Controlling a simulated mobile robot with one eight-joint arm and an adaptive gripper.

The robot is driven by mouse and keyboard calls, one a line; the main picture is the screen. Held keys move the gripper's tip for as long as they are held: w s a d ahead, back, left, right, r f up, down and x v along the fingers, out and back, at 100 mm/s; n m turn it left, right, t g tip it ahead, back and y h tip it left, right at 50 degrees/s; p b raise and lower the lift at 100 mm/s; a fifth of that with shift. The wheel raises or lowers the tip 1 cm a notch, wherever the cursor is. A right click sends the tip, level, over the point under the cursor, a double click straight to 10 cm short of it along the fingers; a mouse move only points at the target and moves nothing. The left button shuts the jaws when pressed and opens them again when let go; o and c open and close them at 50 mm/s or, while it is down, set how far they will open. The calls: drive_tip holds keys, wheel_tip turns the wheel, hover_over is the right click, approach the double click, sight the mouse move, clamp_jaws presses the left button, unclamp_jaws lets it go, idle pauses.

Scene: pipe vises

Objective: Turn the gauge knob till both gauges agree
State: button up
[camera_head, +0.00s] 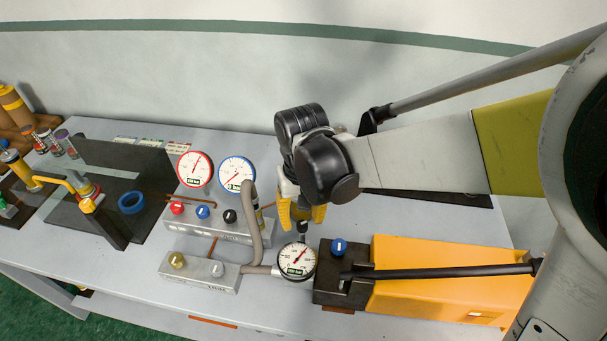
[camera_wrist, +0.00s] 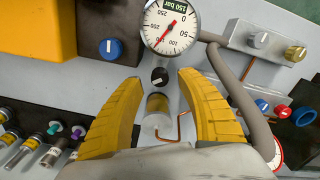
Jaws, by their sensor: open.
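My gripper (camera_head: 302,218) points down in the head view, its yellow fingers spread above a small black knob (camera_head: 303,229).
A block with red, blue and black knobs (camera_head: 202,212) and one with gold and grey knobs (camera_head: 217,268) lie left of the gripper. A yellow pump (camera_head: 440,262) with a black lever and blue knob (camera_head: 338,246) is right. A grey hose (camera_head: 253,240) runs close by.

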sight(303, 224)
wheel_tip(303, 224, up, 10)
idle(0.3)
drive_tip(key=shift+s, duration=0.1)
drive_tip(key=shift+d+f, duration=0.1)
drive_tip(key=shift+d, duration=0.05)
